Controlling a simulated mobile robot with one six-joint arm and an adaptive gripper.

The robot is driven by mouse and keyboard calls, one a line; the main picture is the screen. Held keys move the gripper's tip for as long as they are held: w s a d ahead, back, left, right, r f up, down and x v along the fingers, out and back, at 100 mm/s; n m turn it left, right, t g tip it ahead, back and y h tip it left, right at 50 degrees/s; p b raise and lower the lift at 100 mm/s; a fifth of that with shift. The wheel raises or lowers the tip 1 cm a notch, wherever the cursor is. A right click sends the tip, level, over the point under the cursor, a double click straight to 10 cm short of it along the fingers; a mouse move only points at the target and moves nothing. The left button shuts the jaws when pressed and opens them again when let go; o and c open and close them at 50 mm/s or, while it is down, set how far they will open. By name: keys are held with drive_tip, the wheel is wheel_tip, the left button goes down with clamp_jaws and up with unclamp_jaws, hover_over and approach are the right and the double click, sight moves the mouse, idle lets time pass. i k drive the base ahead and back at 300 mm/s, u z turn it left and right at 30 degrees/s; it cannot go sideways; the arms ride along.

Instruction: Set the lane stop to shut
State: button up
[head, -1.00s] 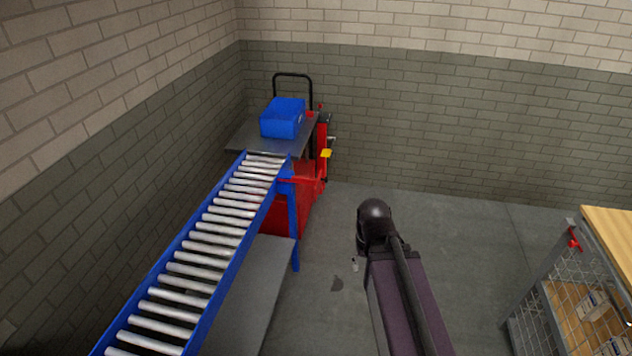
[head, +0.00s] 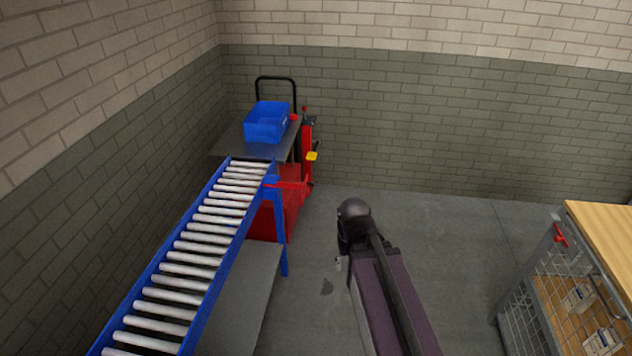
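No part in view can be told for certain as the lane stop. A roller lane (head: 205,246) with blue side rails runs from the lower left up to a grey platform. A small yellow part (head: 312,156) sits on the right side of the red lift behind the lane's far end; I cannot tell its function. My arm reaches in from the bottom, right of the lane, over the floor.
A blue bin (head: 267,123) rests on the grey platform (head: 231,139) of the red lift (head: 292,203). A grey shelf (head: 243,300) is under the lane. A wire-sided cart (head: 560,290) with a wooden top stands at the right. Floor between is clear.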

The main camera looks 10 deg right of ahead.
sight(303, 187)
drive_tip(key=i, duration=0.9)
drive_tip(key=u, duration=0.05)
